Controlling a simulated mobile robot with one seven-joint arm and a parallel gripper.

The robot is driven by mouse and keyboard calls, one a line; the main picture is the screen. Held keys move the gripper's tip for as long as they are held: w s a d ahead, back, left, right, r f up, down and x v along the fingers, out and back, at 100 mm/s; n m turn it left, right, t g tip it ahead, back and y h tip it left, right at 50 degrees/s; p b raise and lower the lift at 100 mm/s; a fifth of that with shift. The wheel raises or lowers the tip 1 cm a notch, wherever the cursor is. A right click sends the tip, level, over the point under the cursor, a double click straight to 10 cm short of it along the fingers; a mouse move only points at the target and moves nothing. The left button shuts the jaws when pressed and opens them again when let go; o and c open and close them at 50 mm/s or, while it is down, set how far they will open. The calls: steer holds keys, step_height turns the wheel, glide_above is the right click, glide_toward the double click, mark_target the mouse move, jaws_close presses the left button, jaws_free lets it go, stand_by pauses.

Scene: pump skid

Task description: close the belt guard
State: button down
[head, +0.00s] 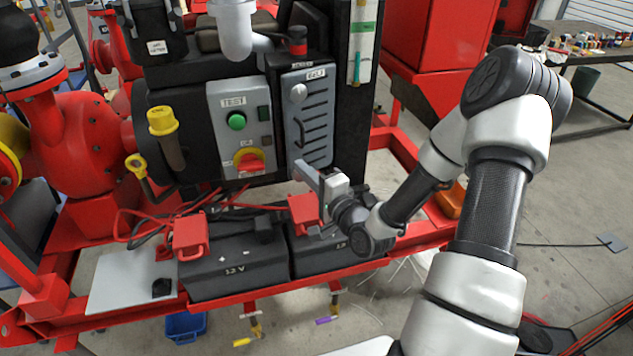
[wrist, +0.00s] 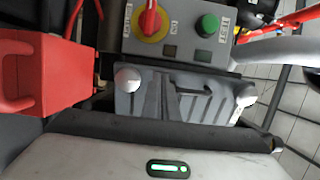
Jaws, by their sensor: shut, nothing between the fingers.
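The belt guard (head: 309,118) looks like a grey slotted panel with a white round knob near its top and a dark handle on its face. It stands right of the grey control box. In the wrist view the grey guard (wrist: 205,98) lies across the middle, with pale knobs near both ends. I cannot tell whether it sits flush. My gripper (head: 302,170) is shut and empty at the guard's lower end; whether it touches is unclear. In the wrist view my gripper's body fills the bottom and its fingertips are not clearly seen.
The control box (head: 238,125) has a green button and a red-yellow switch. Black batteries (head: 235,262) with red terminal covers (head: 190,236) and cables sit below. A red cover (wrist: 45,75) is close at left in the wrist view. A black post (head: 352,100) stands right of the guard.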

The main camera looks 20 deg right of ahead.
mark_target(289, 155)
steer(key=shift+x, duration=1.95)
steer(key=b+x, duration=0.1)
steer(key=x, duration=0.3)
steer(key=shift+w+a+r+b, duration=0.15)
steer(key=shift+w+a+b, duration=0.15)
steer(key=shift+b, duration=0.1)
steer(key=shift+s, duration=0.1)
